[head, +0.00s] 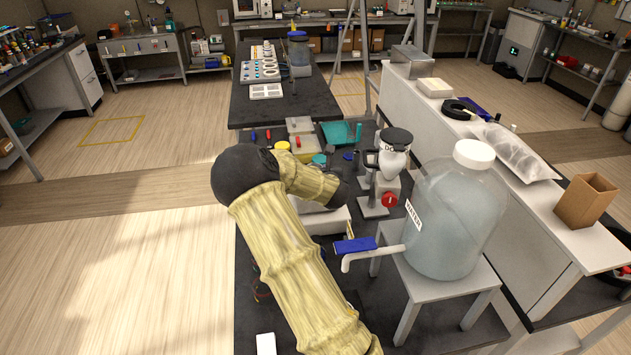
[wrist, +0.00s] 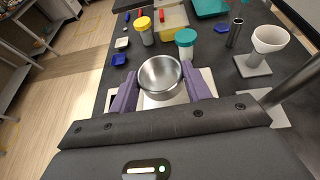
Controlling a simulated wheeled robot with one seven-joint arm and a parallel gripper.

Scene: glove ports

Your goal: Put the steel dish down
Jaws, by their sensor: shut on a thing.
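The steel dish (wrist: 161,78) is a small round shiny bowl, upright and empty, in the middle of the wrist view. My gripper (wrist: 162,74) has purple fingers on both sides of the dish and is shut on it. A white flat-topped thing (wrist: 206,75) lies under and behind the dish. I cannot tell whether the dish touches it. In the head view my arm hides the dish and the gripper, and a white box (head: 327,221) shows past the arm.
A yellow-lidded jar (wrist: 144,27) and a teal-lidded jar (wrist: 186,42) stand just beyond the dish. A white funnel on a stand (wrist: 268,42) is at right. A big water jug (head: 455,215) with a tap stands on a stool.

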